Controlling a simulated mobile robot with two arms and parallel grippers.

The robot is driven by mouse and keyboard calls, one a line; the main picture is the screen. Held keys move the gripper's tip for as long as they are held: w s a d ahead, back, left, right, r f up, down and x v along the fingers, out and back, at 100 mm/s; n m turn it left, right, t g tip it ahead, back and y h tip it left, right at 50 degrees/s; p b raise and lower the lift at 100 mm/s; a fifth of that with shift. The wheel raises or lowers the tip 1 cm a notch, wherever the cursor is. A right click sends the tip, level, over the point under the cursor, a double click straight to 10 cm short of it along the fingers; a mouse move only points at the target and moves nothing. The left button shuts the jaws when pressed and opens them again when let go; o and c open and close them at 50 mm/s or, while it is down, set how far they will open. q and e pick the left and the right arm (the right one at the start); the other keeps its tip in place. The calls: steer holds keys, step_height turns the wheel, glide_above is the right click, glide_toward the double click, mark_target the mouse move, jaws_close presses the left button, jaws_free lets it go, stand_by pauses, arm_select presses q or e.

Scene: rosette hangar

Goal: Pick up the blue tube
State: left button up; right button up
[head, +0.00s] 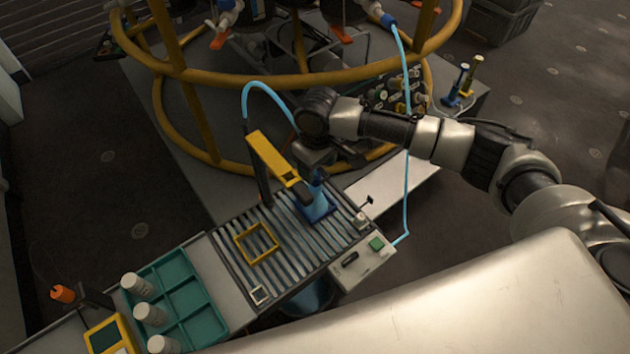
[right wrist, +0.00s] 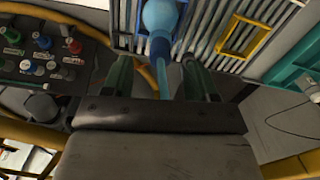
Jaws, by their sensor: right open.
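A blue tube (head: 318,182) stands upright on a wider blue base (head: 314,208) on the slatted conveyor, beside the yellow arch. My right gripper (head: 325,160) is just above the tube, which it partly hides in the head view. In the right wrist view, the two dark fingers of the right gripper (right wrist: 157,75) are apart, and the blue tube (right wrist: 160,50) shows between and beyond their tips. I cannot tell whether a finger touches it. Another blue tube (head: 461,76) stands beside a yellow one on a side stand. My left gripper is not in view.
The yellow arch (head: 270,155) stands close left of the gripper, and yellow ring rails (head: 300,80) are behind. A yellow square frame (head: 257,243) lies on the slats. A control box (head: 362,262) is at the conveyor's right edge. A teal tray (head: 190,300) is front left.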

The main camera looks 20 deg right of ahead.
steer(key=f, duration=0.5)
steer(key=shift+w+a+f, duration=0.1)
steer(key=shift+w+a, duration=0.05)
steer(key=shift+w, duration=0.05)
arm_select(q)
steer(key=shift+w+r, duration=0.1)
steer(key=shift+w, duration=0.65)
arm_select(e)
steer(key=shift+c, duration=0.3)
steer(key=c, duration=0.9)
arm_select(q)
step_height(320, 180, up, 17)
steer(key=p, duration=1.7)
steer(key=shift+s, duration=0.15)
arm_select(e)
step_height(320, 180, up, 31)
steer(key=shift+f, duration=0.1)
